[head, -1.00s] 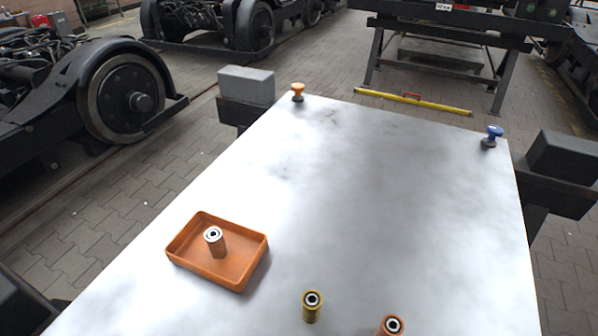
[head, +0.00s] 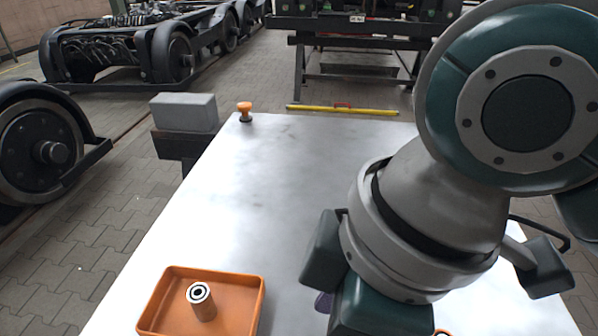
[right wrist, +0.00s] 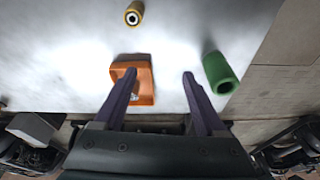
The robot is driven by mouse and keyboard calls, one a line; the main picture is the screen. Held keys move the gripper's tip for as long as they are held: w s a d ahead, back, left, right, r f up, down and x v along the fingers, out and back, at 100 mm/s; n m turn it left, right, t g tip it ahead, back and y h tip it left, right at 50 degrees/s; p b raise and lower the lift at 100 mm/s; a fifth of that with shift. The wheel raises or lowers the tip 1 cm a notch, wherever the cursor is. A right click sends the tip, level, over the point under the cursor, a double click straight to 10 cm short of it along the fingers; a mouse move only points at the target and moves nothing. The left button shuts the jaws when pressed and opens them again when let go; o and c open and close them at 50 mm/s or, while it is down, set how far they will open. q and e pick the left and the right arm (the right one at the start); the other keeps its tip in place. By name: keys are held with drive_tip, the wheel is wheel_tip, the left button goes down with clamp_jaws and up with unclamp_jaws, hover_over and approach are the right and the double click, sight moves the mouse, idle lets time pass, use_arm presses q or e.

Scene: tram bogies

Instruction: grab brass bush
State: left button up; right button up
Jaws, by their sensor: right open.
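The brass bush (right wrist: 134,14), a short yellow cylinder with a dark bore, stands on the pale table at the top of the right wrist view, left of centre. In the head view it is hidden, with my right arm over that part of the table. My right gripper (right wrist: 160,74) is open, its purple fingers apart. The bush lies beyond the fingertips, apart from them. An orange piece (right wrist: 145,84) lies on the table by the left finger; no grip on it shows. My left gripper is not in view.
A green cylinder (right wrist: 220,73) lies right of the right finger. An orange knob (head: 245,111) stands at the table's far left corner. The table (head: 270,180) is clear beyond the tray.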

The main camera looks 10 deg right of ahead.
drive_tip(key=w+d+f+n+h+b, duration=0.2)
drive_tip(key=w+d+n+g+b, duration=0.1)
drive_tip(key=w+d, duration=0.1)
drive_tip(key=shift+f+h, duration=0.4)
wheel_tip(320, 180, down, 4)
drive_tip(key=shift+f+b, duration=0.1)
drive_tip(key=shift+b, duration=0.25)
drive_tip(key=f, duration=0.3)
drive_tip(key=f+b, duration=0.1)
drive_tip(key=shift+s+d+f, duration=0.15)
drive_tip(key=shift+s+f, duration=0.1)
drive_tip(key=shift+f, duration=0.15)
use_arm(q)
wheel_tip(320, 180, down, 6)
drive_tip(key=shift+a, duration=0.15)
use_arm(e)
drive_tip(key=shift+c, duration=0.4)
clamp_jaws()
